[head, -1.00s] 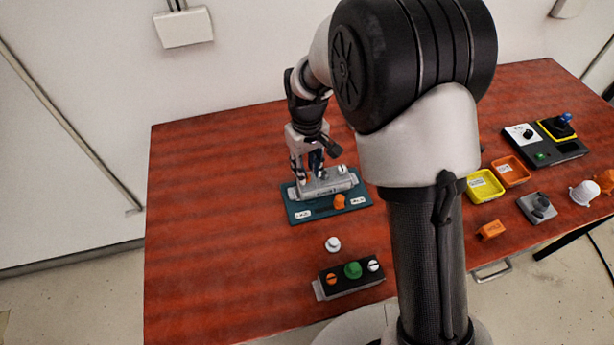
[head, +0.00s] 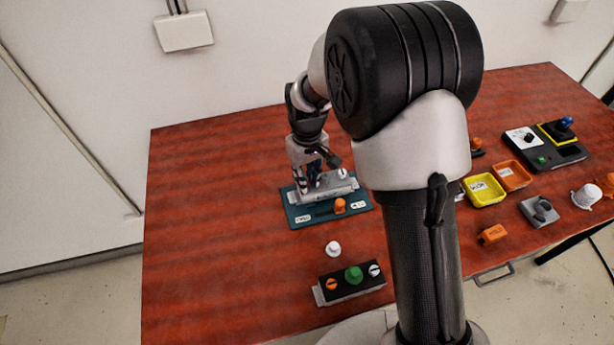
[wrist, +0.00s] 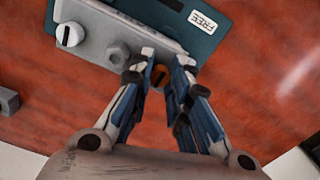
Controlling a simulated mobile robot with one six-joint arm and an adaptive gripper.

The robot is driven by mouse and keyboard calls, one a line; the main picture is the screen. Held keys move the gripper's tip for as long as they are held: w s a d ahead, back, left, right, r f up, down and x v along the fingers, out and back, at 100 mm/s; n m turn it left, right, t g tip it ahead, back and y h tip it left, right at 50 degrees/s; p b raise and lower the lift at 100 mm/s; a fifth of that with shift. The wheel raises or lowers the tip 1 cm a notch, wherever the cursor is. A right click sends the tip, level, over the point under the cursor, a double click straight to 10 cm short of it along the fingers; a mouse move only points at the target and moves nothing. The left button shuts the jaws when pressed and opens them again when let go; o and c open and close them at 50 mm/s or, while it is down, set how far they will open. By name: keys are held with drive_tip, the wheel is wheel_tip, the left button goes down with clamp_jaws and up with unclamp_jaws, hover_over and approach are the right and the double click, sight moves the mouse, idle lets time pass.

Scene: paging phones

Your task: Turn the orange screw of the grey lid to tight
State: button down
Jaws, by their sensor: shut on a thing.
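The grey lid (head: 335,186) lies on a teal board (head: 290,213). In the wrist view the lid (wrist: 92,37) runs across the top left, and the board (wrist: 222,10) shows behind it. My gripper (head: 313,185) points down at the lid's left part. In the head view my gripper hides this screw. A white slotted screw (wrist: 70,35) sits at the lid's other end.
An orange knob (head: 340,205) stands on the board's front part, near white labels; one label (wrist: 203,22) reads FREE. In front are a loose white knob (head: 333,248) and a black box (head: 349,282) with coloured knobs. Trays (head: 486,190) stand right. The table's left is clear.

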drive_tip(key=shift+m+p, duration=0.3)
drive_tip(key=shift+m, duration=0.2)
drive_tip(key=m+p, duration=0.1)
drive_tip(key=m, duration=0.2)
drive_tip(key=shift+r, duration=0.1)
drive_tip(key=m+p, duration=0.2)
drive_tip(key=m, duration=0.3)
drive_tip(key=shift+a, duration=0.1)
drive_tip(key=m+p, duration=0.1)
drive_tip(key=m, duration=0.3)
drive_tip(key=shift+m, duration=0.4)
drive_tip(key=shift+a+m+p, duration=0.1)
drive_tip(key=shift+m+p, duration=0.35)
drive_tip(key=shift+m, duration=1.55)
drive_tip(key=c, duration=1.8)
unclamp_jaws()
